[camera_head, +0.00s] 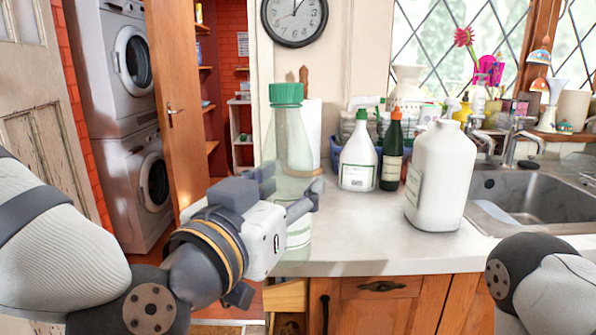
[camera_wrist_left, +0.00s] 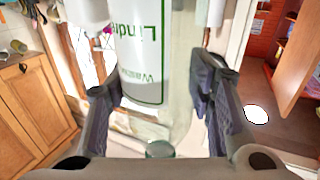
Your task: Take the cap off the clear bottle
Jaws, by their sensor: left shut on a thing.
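The clear bottle (camera_head: 295,150) stands upright in the head view, pale and see-through, with its green cap (camera_head: 286,94) on the neck. My left gripper (camera_head: 290,190) is shut around the bottle's body, well below the cap. The bottle's lower end overlaps the counter's front edge in the picture. In the left wrist view, the fingers (camera_wrist_left: 155,78) are on both sides of the translucent bottle (camera_wrist_left: 180,105), and green lettering shows between them. My right gripper is outside the views; only part of my right arm shows at the lower right.
The counter (camera_head: 355,235) has bare room at its front. A white jug (camera_head: 440,180), a white spray bottle (camera_head: 357,160) and a dark green bottle (camera_head: 391,155) stand on it. The sink (camera_head: 530,195) is at the right. A wooden door (camera_head: 178,90) stands at the left.

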